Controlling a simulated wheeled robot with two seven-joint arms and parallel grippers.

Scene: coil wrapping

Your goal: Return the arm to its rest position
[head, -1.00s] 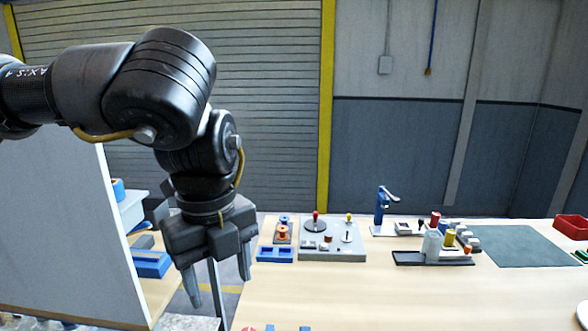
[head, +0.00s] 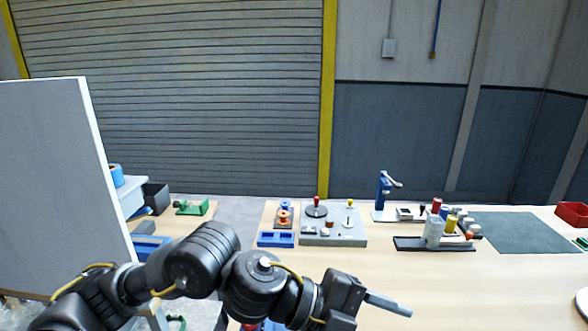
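My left arm comes in low along the bottom left and reaches to the right. Its black gripper (head: 388,304) is near the bottom middle of the head view, in front of the near part of the wooden table (head: 480,290). One grey finger shows clearly and points right; the other cannot be made out, so the opening is unclear. Nothing shows held at the visible finger. My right arm and gripper are not in view.
A grey fixture board (head: 345,240) with knobs, a blue tray (head: 276,240) and a blue press (head: 382,196) stand farther back. Spools stand right of it, near a dark green mat (head: 525,235). A red bin (head: 572,213) is far right. A white panel (head: 50,180) stands left.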

